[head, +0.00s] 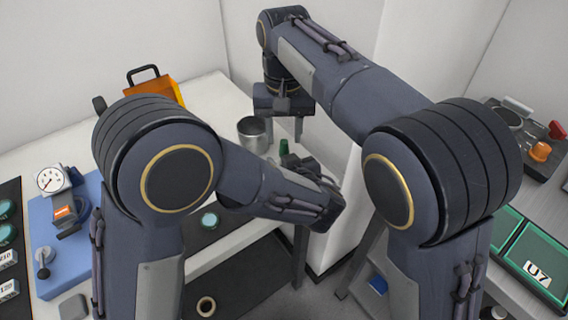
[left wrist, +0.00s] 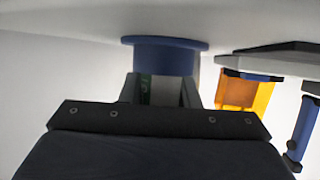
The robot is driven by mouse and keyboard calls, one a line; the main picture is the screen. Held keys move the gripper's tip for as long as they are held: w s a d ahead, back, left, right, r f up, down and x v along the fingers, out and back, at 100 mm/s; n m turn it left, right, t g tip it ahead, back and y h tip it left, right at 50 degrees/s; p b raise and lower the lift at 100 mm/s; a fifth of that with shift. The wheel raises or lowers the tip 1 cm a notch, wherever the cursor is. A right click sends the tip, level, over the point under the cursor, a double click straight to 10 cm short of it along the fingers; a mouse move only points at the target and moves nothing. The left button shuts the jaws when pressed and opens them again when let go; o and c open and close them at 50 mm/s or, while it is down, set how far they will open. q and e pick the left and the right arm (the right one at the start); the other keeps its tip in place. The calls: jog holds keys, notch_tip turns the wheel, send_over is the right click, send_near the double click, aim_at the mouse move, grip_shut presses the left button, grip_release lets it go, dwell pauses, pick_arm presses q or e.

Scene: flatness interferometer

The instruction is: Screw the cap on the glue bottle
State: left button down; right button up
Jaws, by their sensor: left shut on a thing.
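My left gripper (head: 290,163) is shut on a dark green thing (head: 284,147), whose top shows above the jaws in the head view. In the left wrist view a strip of green (left wrist: 147,91) shows between the fingers. I cannot tell if it is the glue bottle or its cap. A blue round flanged part (left wrist: 165,54) appears beyond the fingers. My right gripper (head: 284,132) points down behind the green thing, its fingers apart and nothing seen between them. No other bottle or cap can be made out.
A metal cup (head: 252,134) stands on the white table just left of my right gripper. An orange bin (head: 160,90) with a black handle is at the back left. A blue plate (head: 50,215) with a dial gauge (head: 52,180) lies at the left. Green-lined trays (head: 535,250) are at the right.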

jog(key=shift+r, duration=0.35)
jog(key=shift+o, duration=0.2)
jog(key=o, duration=0.5)
jog(key=shift+o, duration=0.2)
jog(key=shift+r, duration=0.1)
notch_tip(320, 180, up, 12)
pick_arm(q)
jog(key=c, duration=1)
grip_release()
